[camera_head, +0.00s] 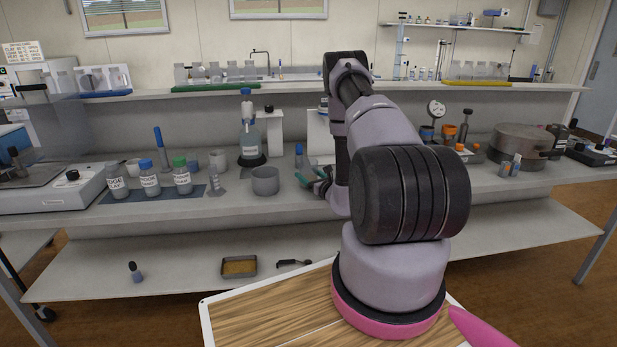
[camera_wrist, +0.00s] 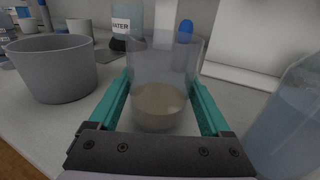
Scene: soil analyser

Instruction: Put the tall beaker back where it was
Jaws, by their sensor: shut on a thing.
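The tall beaker (camera_wrist: 166,65) is clear, with a brownish layer at its bottom, and stands upright between the teal fingers of my gripper (camera_wrist: 163,95) in the wrist view. The fingers are shut on its sides. In the head view my gripper (camera_head: 318,184) is low over the bench, right of a grey pot (camera_head: 265,180); my arm hides most of the beaker there. I cannot tell whether its base touches the bench.
The grey pot also shows at the left of the wrist view (camera_wrist: 55,70). A container of bluish liquid (camera_wrist: 290,120) is close on the right. The water bottle (camera_head: 250,145) and a blue-capped bottle (camera_head: 299,158) stand behind. Bare bench (camera_head: 170,217) lies along the front left.

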